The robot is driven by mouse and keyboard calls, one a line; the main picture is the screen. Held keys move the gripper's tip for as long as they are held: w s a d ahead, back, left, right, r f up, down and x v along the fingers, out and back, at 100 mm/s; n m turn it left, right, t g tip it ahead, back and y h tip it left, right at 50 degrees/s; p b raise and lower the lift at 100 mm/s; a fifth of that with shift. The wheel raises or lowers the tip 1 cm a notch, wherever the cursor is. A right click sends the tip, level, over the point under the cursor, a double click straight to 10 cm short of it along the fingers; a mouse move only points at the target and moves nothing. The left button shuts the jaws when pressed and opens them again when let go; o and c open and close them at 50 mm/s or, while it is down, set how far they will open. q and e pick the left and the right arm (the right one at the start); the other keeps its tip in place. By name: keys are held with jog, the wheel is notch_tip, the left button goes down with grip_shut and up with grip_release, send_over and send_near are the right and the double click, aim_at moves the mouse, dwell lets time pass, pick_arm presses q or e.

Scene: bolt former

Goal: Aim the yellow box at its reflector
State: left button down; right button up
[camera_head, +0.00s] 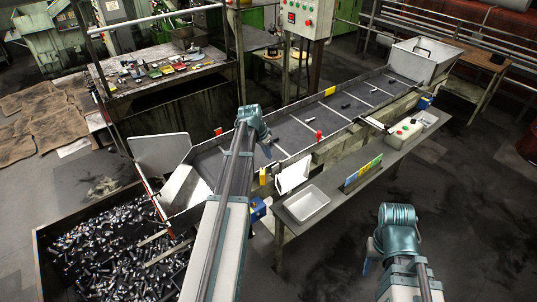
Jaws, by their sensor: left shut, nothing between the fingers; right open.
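A small yellow box (262,176) stands upright at the near edge of the conveyor (290,138), just right of my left forearm. A small red piece (218,131) stands on the far rail, roughly across the belt; it may be the reflector, but I cannot tell. Another red piece (318,135) stands on the near rail. My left gripper (265,142) is over the belt, beyond the yellow box and apart from it, shut and empty; its fingertips are hardly visible. My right gripper (370,264) is open over the floor, right of the shelf. Which way the yellow box faces is too small to tell.
A few dark parts lie on the belt. A shelf (340,198) along the near side holds a white tray (307,204), coloured cards (364,174) and a button box (406,129). A bin of bolts (115,245) is at lower left. The floor at right is clear.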

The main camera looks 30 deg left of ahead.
aim_at(262, 177)
pick_arm(q)
jog(key=s+a+f+n+t+h+b, duration=0.25)
jog(key=s+a+n+b, duration=0.25)
jog(key=s+a+n, duration=0.55)
jog(key=w+d+f+m+b, duration=0.1)
jog(key=f+b, duration=0.1)
jog(key=w+d+f+m+b, duration=0.1)
jog(key=w+f+b, duration=0.1)
jog(key=f+b, duration=0.1)
jog(key=w+d+f+m+b, duration=0.1)
jog(key=f+b, duration=0.1)
jog(key=b, duration=0.1)
jog(key=shift+w+d+f+t+y, duration=0.15)
jog(key=shift+f+t+y, duration=0.1)
jog(key=shift+f+y, duration=0.15)
jog(key=d, duration=0.1)
jog(key=w+d, duration=0.1)
jog(key=shift+w+d+r, duration=0.25)
jog(key=shift+d, duration=0.15)
jog(key=shift+w+d, duration=0.2)
jog(key=shift+d, duration=0.2)
jog(key=shift+d, duration=0.1)
